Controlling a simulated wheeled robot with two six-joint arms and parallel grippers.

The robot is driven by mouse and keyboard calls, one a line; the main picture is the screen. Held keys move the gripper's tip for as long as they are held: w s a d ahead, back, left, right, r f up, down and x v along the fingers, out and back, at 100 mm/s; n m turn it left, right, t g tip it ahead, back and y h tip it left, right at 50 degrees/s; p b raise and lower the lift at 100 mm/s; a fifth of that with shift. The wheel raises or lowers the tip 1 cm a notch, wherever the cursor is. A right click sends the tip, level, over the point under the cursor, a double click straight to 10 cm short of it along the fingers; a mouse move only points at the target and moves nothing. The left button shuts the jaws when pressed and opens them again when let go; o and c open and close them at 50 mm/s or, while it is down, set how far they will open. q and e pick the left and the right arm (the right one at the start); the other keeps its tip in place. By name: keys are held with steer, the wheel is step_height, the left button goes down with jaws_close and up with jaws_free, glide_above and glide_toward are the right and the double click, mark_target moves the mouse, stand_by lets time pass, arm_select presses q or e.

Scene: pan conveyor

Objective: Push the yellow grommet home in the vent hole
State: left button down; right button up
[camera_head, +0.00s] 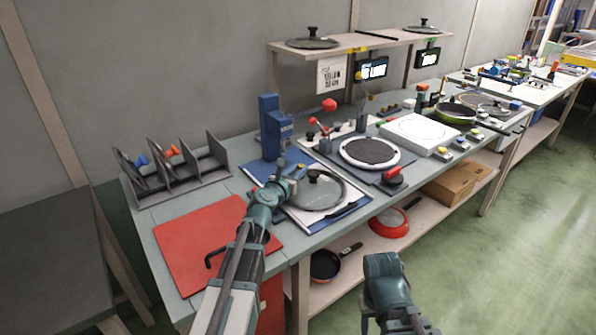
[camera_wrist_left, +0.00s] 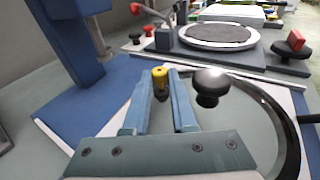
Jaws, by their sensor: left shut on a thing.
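The yellow grommet (camera_wrist_left: 159,74) is between the fingertips of my left gripper (camera_wrist_left: 161,84), which is shut on it, in the left wrist view. A dark part shows just under the yellow top. The glass lid (camera_wrist_left: 262,83) with its round black knob (camera_wrist_left: 211,84) is just right of the fingers. In the head view my left gripper (camera_head: 284,168) is over the far left side of the lid (camera_head: 325,197). I cannot make out the vent hole; whether the grommet touches the lid is unclear. Part of my right arm shows low in the head view, without its gripper.
A blue upright press (camera_head: 270,128) stands close behind my left gripper. A round dark plate station with a red-knobbed handle (camera_head: 393,175) is to the right.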

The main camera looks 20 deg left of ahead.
arm_select(q)
steer(key=shift+f+b, duration=0.45)
steer(key=shift+f, duration=0.1)
arm_select(e)
steer(key=shift+f, duration=0.55)
arm_select(q)
steer(key=c, duration=0.6)
jaws_free()
steer(key=shift+c, duration=0.2)
